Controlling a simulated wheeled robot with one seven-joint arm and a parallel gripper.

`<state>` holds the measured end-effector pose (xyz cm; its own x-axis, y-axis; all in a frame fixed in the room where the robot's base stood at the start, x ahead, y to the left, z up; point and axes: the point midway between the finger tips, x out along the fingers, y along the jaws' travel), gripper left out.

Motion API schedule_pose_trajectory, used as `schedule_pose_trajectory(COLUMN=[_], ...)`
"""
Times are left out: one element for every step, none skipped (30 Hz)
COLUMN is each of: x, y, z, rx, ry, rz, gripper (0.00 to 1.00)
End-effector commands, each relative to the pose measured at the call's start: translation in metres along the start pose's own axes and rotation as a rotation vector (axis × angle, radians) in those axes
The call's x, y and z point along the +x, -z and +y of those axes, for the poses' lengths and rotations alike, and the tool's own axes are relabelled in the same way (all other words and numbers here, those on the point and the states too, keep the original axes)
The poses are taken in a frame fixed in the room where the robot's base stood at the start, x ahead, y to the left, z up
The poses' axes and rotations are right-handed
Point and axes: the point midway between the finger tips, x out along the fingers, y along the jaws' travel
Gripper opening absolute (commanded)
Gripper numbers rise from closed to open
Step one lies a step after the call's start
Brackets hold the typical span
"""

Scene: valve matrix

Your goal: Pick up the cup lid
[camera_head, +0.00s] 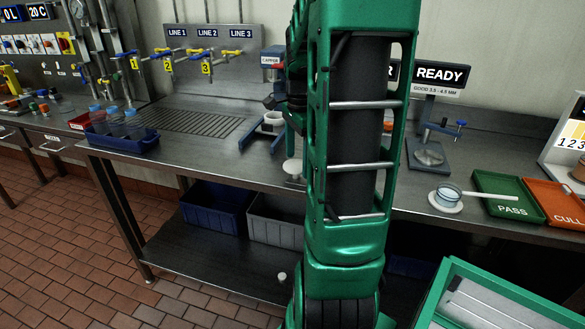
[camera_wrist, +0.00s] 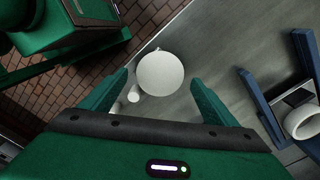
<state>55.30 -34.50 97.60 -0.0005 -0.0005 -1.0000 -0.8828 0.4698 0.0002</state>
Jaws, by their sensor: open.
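The cup lid appears as a round white disc (camera_wrist: 161,73) near the front edge of the steel bench in the wrist view. In the head view a pale disc (camera_head: 292,168) shows at the bench front, partly hidden by my arm. My gripper (camera_wrist: 159,82) is open, its green fingers apart to the left and right of the disc. I cannot tell the height gap between the fingers and the disc. A white cup (camera_head: 273,121) stands at a blue stand farther back; it also shows at the right of the wrist view (camera_wrist: 302,122).
A small white object (camera_wrist: 133,95) shows beside the left finger. The blue stand (camera_wrist: 262,105) is right of the gripper. A blue bin (camera_head: 123,138) sits left.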

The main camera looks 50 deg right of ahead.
Motion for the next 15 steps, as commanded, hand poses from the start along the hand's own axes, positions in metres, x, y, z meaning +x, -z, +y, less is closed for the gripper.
schedule_pose_trajectory(x=[-0.0001,0.0000,0.0002,0.0004,0.0007,0.0011,0.0015,0.0018,0.0024,0.0028,0.0032,0.0037,0.0041,0.0044,0.0048], y=[0.0000,-0.0001,-0.0001,-0.0001,-0.0002,-0.0002,-0.0003,-0.0004,-0.0004,-0.0005,-0.0005,-0.0005,-0.0005,-0.0004,-0.0003], z=[0.0000,0.0000,0.0000,0.0000,0.0000,0.0000,0.0000,0.0000,0.0000,0.0000,0.0001,0.0001,0.0001,0.0002,0.0002], rx=[0.000,0.000,0.000,0.000,-0.001,-0.001,-0.001,-0.001,-0.001,-0.001,-0.001,-0.001,-0.001,-0.001,-0.001], ry=[0.000,0.000,0.000,0.000,0.000,0.000,0.000,-0.001,-0.001,-0.001,-0.001,-0.001,-0.001,-0.001,-0.001], rz=[0.000,0.000,0.000,0.000,0.000,0.000,0.000,0.000,0.000,0.000,0.000,0.000,0.000,0.000,0.000], gripper=[0.82,0.82,0.82,0.82,0.82,0.82,0.82,0.82,0.82,0.82,0.82,0.82,0.82,0.82,0.82])
